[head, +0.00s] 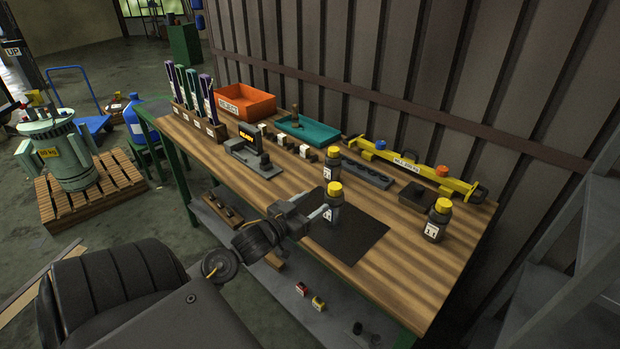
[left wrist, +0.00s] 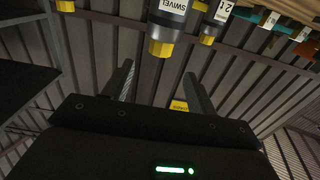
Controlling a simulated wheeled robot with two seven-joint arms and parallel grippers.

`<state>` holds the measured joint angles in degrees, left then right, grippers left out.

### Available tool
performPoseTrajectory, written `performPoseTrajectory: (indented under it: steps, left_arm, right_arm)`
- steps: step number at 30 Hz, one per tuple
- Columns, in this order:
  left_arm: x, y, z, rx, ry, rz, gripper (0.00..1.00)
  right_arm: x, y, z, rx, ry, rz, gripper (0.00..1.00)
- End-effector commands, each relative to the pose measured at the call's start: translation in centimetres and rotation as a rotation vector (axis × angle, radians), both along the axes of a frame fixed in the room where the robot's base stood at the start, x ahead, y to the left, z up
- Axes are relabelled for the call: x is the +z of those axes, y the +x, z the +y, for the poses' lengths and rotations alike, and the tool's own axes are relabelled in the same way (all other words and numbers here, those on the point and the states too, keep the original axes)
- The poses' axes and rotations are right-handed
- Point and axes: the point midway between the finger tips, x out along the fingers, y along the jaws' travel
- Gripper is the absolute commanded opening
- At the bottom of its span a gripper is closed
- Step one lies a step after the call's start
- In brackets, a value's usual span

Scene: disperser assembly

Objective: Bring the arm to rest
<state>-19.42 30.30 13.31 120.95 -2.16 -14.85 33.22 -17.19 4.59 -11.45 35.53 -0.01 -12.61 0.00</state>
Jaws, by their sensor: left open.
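My left arm (head: 250,245) reaches in from the left over the bench front edge. Its gripper (head: 314,212) is beside the middle yellow-capped bottle (head: 333,208), which stands upright on the dark mat (head: 365,243). In the left wrist view the gripper (left wrist: 158,72) has its two fingers spread, with nothing held between them. That view is upside down and shows a bottle labelled SWIVEL (left wrist: 170,18) just beyond the fingers. Whether the gripper touches the bottle cannot be told. My right gripper is not in view.
Two more yellow-capped bottles stand on the bench, one behind (head: 330,164) and one to the right (head: 437,222). A yellow bar (head: 410,163), an orange bin (head: 245,101), a teal tray (head: 307,131) and a dark device (head: 248,152) line the back and left. The bench front right is clear.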

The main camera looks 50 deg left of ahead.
Motion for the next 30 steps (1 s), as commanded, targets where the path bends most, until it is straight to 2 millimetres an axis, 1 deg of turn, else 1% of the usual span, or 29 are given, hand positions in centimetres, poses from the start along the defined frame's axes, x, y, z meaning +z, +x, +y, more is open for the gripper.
performPoseTrajectory:
  steps: [11, 14, 16, 17, 18, 19, 20, 21, 22, 24, 25, 27, 30]
  left_arm:
    - [-0.1, 0.0, -0.1, 0.001, 0.000, 0.003, 0.58]
    - [-1.4, -0.5, -0.8, 0.015, 0.001, 0.052, 0.58]
    - [-3.7, -1.5, -2.0, 0.036, 0.004, 0.140, 0.58]
    - [-4.8, -2.1, -2.8, 0.047, 0.007, 0.191, 0.58]
    - [-6.8, -3.3, -4.0, 0.060, 0.013, 0.275, 0.58]
    - [-8.1, -4.3, -5.0, 0.067, 0.019, 0.342, 0.58]
    - [-9.5, -5.4, -6.1, 0.072, 0.025, 0.413, 0.58]
    - [-11.1, -7.0, -7.6, 0.072, 0.036, 0.505, 0.58]
    - [-12.2, -8.2, -8.6, 0.070, 0.042, 0.569, 0.58]
    - [-14.0, -10.7, -10.6, 0.057, 0.058, 0.697, 0.58]
    - [-14.6, -11.8, -11.4, 0.050, 0.064, 0.746, 0.58]
    - [-15.7, -13.9, -13.1, 0.028, 0.075, 0.845, 0.58]
    - [-16.7, -16.8, -15.2, -0.009, 0.089, 0.970, 0.58]
  right_arm:
    - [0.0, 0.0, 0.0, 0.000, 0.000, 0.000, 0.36]
    - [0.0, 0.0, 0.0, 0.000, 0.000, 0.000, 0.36]
    - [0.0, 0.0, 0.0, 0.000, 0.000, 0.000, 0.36]
    - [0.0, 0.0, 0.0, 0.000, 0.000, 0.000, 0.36]
    - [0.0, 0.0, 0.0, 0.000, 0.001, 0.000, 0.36]
    - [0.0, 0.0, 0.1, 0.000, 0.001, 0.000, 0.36]
    - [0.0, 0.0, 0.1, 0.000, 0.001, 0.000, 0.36]
    - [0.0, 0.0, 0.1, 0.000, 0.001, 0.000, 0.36]
    - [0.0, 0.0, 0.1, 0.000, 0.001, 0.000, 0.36]
    - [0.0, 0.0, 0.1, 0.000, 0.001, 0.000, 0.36]
    - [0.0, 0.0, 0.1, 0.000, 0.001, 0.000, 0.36]
    - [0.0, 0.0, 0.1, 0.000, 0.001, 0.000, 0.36]
    - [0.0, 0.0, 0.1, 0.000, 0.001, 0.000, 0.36]
